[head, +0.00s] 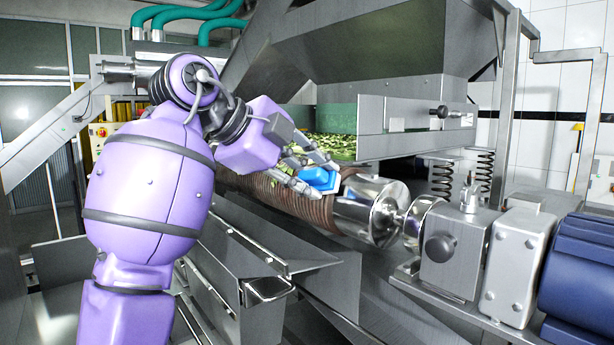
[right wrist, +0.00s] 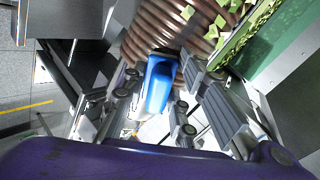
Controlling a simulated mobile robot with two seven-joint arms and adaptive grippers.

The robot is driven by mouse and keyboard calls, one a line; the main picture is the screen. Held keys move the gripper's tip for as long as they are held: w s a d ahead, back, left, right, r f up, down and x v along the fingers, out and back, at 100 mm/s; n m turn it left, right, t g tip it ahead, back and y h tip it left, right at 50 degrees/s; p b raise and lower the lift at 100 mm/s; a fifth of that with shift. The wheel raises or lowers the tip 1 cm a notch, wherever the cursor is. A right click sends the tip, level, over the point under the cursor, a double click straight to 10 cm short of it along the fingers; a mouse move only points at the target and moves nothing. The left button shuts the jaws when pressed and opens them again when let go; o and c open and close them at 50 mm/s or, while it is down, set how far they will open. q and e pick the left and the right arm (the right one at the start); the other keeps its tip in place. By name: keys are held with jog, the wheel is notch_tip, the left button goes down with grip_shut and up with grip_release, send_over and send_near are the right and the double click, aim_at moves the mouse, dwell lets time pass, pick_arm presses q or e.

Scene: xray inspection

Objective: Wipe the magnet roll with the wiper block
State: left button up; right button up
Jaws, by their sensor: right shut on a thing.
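The magnet roll (head: 372,209) is a horizontal cylinder with a brown ridged surface and a shiny metal end. Its ridged part fills the top of the right wrist view (right wrist: 165,28). My right gripper (head: 312,178) is shut on the blue wiper block (head: 322,179), at the upper side of the roll near the shiny end. In the right wrist view the block (right wrist: 157,84) sits between the fingers, its far end at the roll's ridges. I cannot tell whether it touches the roll. My left gripper is not in view.
A metal hopper and chute (head: 415,122) overhang the roll closely, with green leafy pieces (head: 335,146) behind the block. A bearing housing (head: 455,250) and blue motor (head: 580,270) stand at the right. Metal trays (head: 265,290) lie below the roll.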

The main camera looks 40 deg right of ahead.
jog(key=shift+w, duration=0.1)
jog(key=shift+w, duration=5.5)
jog(key=shift+s+p, duration=1.65)
jog(key=shift+s, duration=3.4)
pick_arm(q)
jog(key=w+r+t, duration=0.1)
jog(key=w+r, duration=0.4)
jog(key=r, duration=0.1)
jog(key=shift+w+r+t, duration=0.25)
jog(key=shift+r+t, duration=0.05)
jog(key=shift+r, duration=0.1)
pick_arm(e)
jog(key=shift+s, duration=0.65)
